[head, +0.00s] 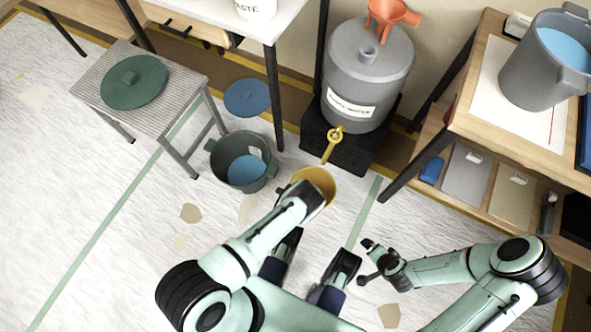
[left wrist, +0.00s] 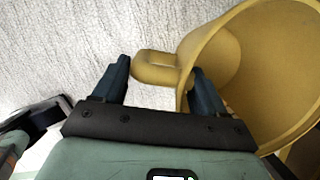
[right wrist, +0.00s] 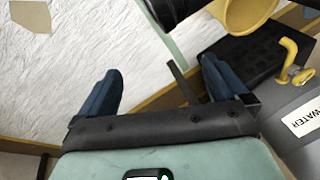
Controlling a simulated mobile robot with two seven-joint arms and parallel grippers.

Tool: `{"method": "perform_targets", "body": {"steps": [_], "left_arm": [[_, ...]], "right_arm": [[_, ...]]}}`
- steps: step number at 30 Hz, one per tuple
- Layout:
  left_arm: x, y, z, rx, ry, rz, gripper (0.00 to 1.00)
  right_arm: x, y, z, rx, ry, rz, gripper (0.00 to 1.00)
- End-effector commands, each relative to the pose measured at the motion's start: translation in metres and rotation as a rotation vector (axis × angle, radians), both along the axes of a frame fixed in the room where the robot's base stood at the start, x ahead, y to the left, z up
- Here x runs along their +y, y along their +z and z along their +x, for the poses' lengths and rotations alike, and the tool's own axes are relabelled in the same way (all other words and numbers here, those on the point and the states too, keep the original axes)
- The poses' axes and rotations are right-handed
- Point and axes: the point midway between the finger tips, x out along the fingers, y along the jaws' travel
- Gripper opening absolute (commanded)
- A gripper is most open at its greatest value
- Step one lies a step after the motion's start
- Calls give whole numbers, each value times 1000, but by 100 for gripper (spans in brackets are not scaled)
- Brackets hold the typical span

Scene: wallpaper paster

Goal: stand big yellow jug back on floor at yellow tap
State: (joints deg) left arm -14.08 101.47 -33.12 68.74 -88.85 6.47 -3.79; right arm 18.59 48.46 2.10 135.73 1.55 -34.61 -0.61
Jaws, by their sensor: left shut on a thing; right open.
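The big yellow jug (head: 317,182) is below and in front of the yellow tap (head: 333,146), mouth up, partly hidden by my left arm. I cannot tell whether its base touches the floor. In the left wrist view the jug (left wrist: 262,70) fills the right side. My left gripper (left wrist: 160,67) is shut on its handle (left wrist: 155,66), which lies between the fingers. My right gripper (head: 367,262) is open and empty, right of the jug and apart from it. The right wrist view shows the jug (right wrist: 240,14) and tap (right wrist: 289,52) beyond its fingers.
The grey water barrel (head: 366,75) stands on a black block (head: 345,152). A dark green bucket (head: 238,165) with blue liquid stands left of the jug. A stool (head: 160,112) holds a green lid (head: 134,82). A wooden table (head: 475,118) stands right. Floor scraps lie about.

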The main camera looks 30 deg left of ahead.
Motion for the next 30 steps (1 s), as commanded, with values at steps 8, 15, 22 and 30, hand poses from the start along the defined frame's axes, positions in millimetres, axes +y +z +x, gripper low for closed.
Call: {"method": "perform_targets", "body": {"steps": [8, 15, 22, 30], "left_arm": [[0, 0, 0, -1, 0, 0, 0], [0, -2, 0, 0, 0, -1, 97], [0, -2, 0, 0, 0, -1, 97], [-5, 22, -2, -1, -2, -2, 97]], "right_arm": [[1, 0, -1, 3, 1, 1, 100], [0, -2, -3, 10, 0, 1, 100], [0, -2, -3, 9, 1, 1, 100], [11, 18, -20, 50, 22, 27, 100]]}}
